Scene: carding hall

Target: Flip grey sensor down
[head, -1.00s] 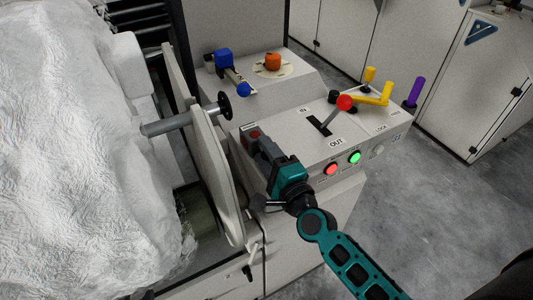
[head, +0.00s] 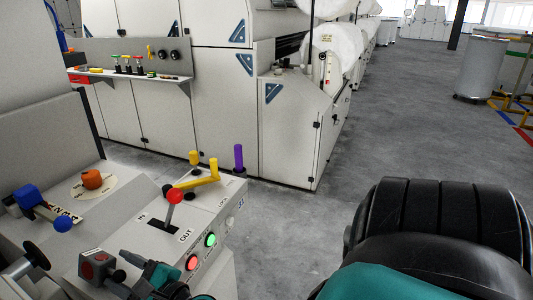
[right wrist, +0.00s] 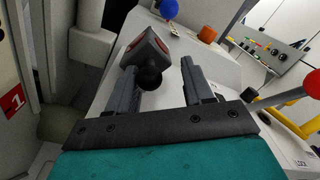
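A small grey box with a round red face (head: 97,265), which looks like the grey sensor, is at the near left edge of the control panel in the head view. It also shows in the right wrist view (right wrist: 147,50), tilted, with a black ball (right wrist: 150,78) below it. My right gripper (right wrist: 160,75) is open, its two grey fingers apart. The black ball lies between them in the picture, and the left finger overlaps the box's lower part; I cannot tell whether they touch. In the head view my right gripper (head: 125,272) is just right of the box. My left gripper is not in view.
The panel carries a red-knobbed lever (head: 173,197), a yellow crank (head: 200,180), red (head: 192,262) and green (head: 210,240) buttons, a blue-knobbed part (head: 62,224) and an orange knob (head: 92,179). A purple handle (head: 238,157) stands behind. Open floor lies to the right.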

